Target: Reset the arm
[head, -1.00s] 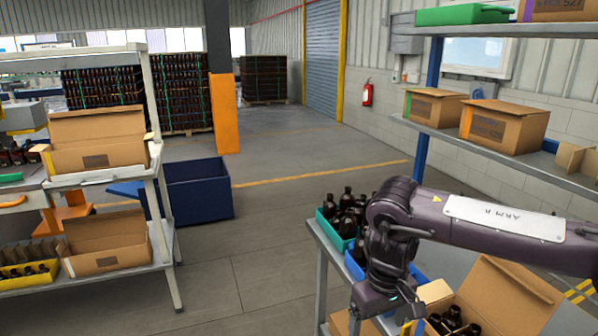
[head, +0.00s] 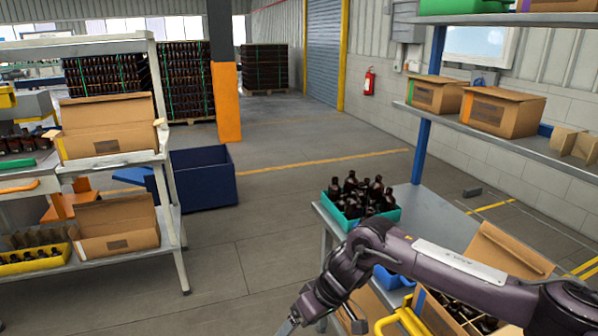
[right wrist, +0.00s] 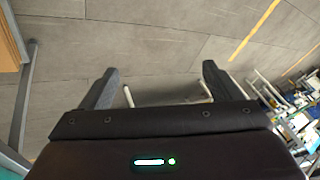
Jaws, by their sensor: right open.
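My right arm (head: 400,262) comes in from the right of the head view, bent over the near table, with its wrist pointing down and left. In the right wrist view my right gripper (right wrist: 160,82) is open, its two fingers wide apart with nothing between them. Grey floor and a yellow line show beyond the fingers. In the head view the gripper's tip (head: 286,327) is at the bottom edge, left of the table, and mostly cut off. My left gripper is not in view.
A teal crate of amber bottles (head: 352,200) stands on the grey table (head: 440,212). Shelves with cartons stand left (head: 103,160) and right (head: 560,160). The middle floor (head: 265,210) is clear.

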